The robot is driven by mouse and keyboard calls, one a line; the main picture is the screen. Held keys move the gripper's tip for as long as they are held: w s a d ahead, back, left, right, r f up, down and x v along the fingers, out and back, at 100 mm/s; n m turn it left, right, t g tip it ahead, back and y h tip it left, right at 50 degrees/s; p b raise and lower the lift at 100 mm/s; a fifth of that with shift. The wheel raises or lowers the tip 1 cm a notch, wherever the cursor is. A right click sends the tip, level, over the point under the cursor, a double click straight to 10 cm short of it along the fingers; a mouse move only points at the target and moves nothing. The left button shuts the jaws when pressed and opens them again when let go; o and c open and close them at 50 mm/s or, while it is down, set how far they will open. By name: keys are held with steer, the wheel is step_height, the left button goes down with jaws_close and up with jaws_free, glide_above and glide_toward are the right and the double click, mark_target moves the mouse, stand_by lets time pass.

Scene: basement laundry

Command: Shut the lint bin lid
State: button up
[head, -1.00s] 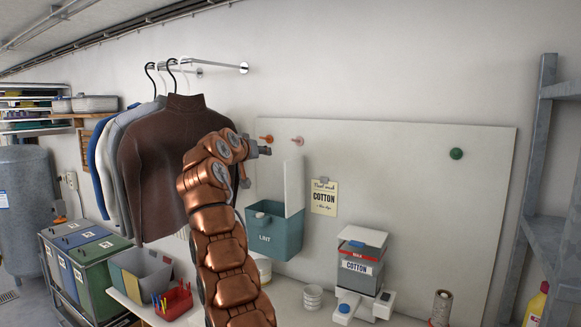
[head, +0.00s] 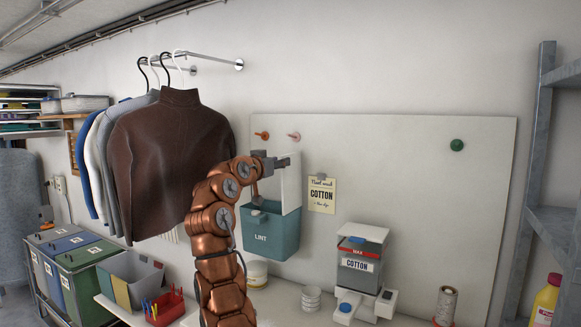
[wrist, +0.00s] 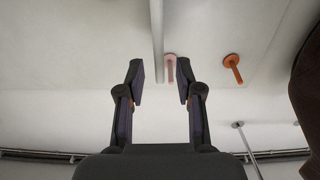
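The lint bin (head: 270,238) is a teal wall box labelled LINT on the pale board. Its white lid (head: 292,186) stands upright, raised above the box. My gripper (head: 282,161) is beside the upper part of the lid in the head view; whether it touches the lid cannot be told. In the wrist view my gripper (wrist: 161,82) is open, with its two fingers apart and nothing held. A thin pale upright strip (wrist: 157,40), apparently the lid's edge, shows ahead between the fingertips. My arm hides part of the box's left side.
An orange peg (head: 262,135) and a pink peg (head: 294,136) stick out of the board close above my gripper. Hanging sweaters (head: 168,165) are at the left. A COTTON dispenser (head: 360,262) stands on the counter at the right. The board right of the notice is mostly clear.

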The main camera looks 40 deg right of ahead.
steer(key=d, duration=0.1)
steer(key=p, duration=0.3)
glide_above(292, 182)
steer(key=shift+w+d, duration=0.2)
steer(key=shift+w, duration=0.25)
jaws_close()
stand_by(0.5)
